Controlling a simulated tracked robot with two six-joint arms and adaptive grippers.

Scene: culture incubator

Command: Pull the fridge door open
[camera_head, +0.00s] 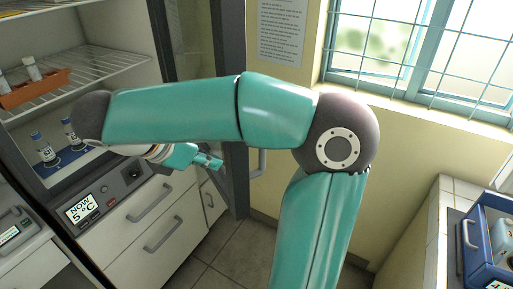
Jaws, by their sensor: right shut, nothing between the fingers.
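The fridge (122,57) stands at the left with its shelves in plain view. Its dark-framed glass door (232,60) stands open, swung out to the right of the cabinet. The door handle (259,162) shows on the far side of the door's edge, against the wall. My right arm reaches across the opening, and its gripper (214,163) points right toward the inner side of the door. The gripper is shut and empty, close to the door frame; I cannot tell whether it touches. My arm hides part of the fridge and door. My left gripper is not in view.
An orange rack (35,89) and a blue rack (62,163) with vials sit in the fridge. A display panel (82,208) and white drawers (150,225) are below. A blue device (485,240) sits on the tiled counter at right. Floor (222,265) shows between.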

